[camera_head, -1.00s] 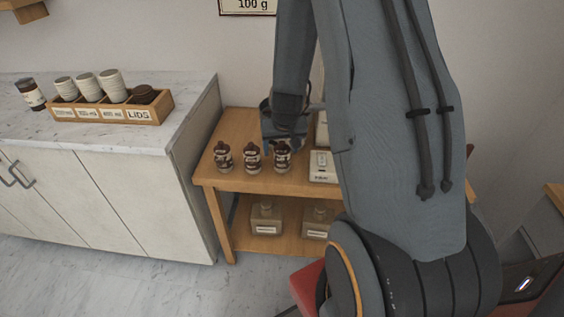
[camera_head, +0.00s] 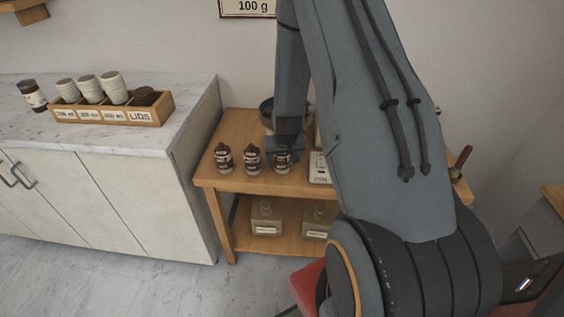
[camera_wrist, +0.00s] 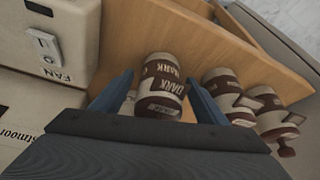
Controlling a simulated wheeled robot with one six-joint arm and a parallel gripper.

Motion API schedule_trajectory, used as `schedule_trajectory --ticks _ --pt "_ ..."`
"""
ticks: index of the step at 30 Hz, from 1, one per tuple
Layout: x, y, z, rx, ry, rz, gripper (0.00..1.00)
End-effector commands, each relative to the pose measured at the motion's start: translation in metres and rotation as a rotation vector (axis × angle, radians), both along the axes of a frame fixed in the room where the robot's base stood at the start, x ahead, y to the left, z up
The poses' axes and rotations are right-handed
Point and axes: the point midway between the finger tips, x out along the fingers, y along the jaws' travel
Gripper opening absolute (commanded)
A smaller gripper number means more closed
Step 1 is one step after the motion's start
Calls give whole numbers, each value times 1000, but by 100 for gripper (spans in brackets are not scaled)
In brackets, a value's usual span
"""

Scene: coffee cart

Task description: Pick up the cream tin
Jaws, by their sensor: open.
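Three small cream-and-brown tins stand in a row on the wooden table. The left tin (camera_head: 223,158) and the middle tin (camera_head: 252,160) stand clear of my gripper. The right tin (camera_head: 283,161) is under my gripper (camera_head: 284,146). In the wrist view, a cream tin with brown bands and the word DARK (camera_wrist: 161,84) lies between the two blue fingers of my gripper (camera_wrist: 163,98). The fingers are apart, with one on each side of the tin. Whether they touch it is not clear. The other two tins (camera_wrist: 221,91) show beyond the right finger.
A pale machine with a FAN switch (camera_wrist: 45,45) stands beside the tins, partly hidden by my arm in the head view. Boxy containers (camera_head: 266,217) sit on the lower shelf. A marble counter (camera_head: 110,80) with a wooden lids rack (camera_head: 105,115) is at left.

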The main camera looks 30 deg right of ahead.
Motion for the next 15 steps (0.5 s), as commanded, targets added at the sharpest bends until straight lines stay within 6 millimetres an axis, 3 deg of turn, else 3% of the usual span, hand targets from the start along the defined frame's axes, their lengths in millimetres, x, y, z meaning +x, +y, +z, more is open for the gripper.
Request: schedule_trajectory --ticks 4,13,15 --pt "0 0 0 0 0 0 67" --pt "0 0 0 0 0 0 17" --pt "0 0 1 0 -1 0 14"
